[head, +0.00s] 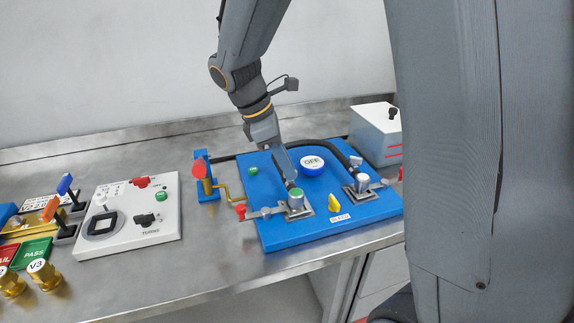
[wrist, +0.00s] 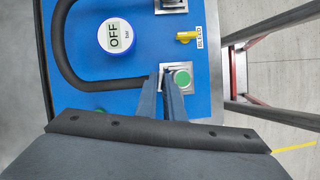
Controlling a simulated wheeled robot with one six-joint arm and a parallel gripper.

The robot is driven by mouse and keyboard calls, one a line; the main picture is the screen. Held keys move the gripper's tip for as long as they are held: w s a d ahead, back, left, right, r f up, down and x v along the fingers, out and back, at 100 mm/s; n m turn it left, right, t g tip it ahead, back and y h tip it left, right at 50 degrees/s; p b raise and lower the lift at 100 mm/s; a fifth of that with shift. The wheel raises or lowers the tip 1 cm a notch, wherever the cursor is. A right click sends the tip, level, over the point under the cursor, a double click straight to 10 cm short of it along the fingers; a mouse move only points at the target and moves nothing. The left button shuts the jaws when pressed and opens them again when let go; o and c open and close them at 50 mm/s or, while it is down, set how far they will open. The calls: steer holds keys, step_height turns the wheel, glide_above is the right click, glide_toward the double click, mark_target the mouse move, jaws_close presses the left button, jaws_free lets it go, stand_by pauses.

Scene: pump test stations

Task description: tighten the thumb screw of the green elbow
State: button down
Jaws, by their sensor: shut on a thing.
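The green elbow (head: 296,193) is a grey metal fitting with a round green top, on a square plate at the front of the blue board (head: 278,235). Its green top also shows in the wrist view (wrist: 182,78). My gripper (head: 290,181) reaches down from above, its tips right beside the green top. In the wrist view my two long fingers (wrist: 162,78) come close together at the elbow's left side. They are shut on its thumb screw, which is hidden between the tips.
A round OFF gauge (head: 312,163), a yellow knob (head: 334,203) and a second elbow (head: 361,181) share the board. A black hose (wrist: 62,60) curves across it. A white switch panel (head: 128,212) stands further left.

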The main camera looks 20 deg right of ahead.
steer(key=m+p, duration=0.1)
steer(key=m, duration=0.1)
steer(key=m+g+p, duration=0.1)
steer(key=m+p, duration=0.1)
steer(key=shift+w+d+r+g, duration=0.1)
steer(key=shift+r+g, duration=0.05)
steer(key=shift+g, duration=0.15)
steer(key=m+g+y+p, duration=0.1)
steer(key=m+p, duration=0.1)
steer(key=m, duration=0.1)
steer(key=shift+w+m, duration=0.1)
steer(key=shift+m, duration=0.2)
steer(key=m+y+p, duration=0.1)
steer(key=m, duration=0.1)
steer(key=m+p, duration=0.1)
steer(key=m, duration=0.1)
steer(key=shift+w+d+g+y, duration=0.1)
steer(key=shift+d+g+y, duration=0.1)
steer(key=shift+g+y, duration=0.2)
steer(key=shift+d+m+y+p, duration=0.1)
steer(key=shift+m+y+p, duration=0.6)
steer(key=shift+m, duration=1.1)
steer(key=c, duration=1.9)
jaws_free()
steer(key=shift+o, duration=0.2)
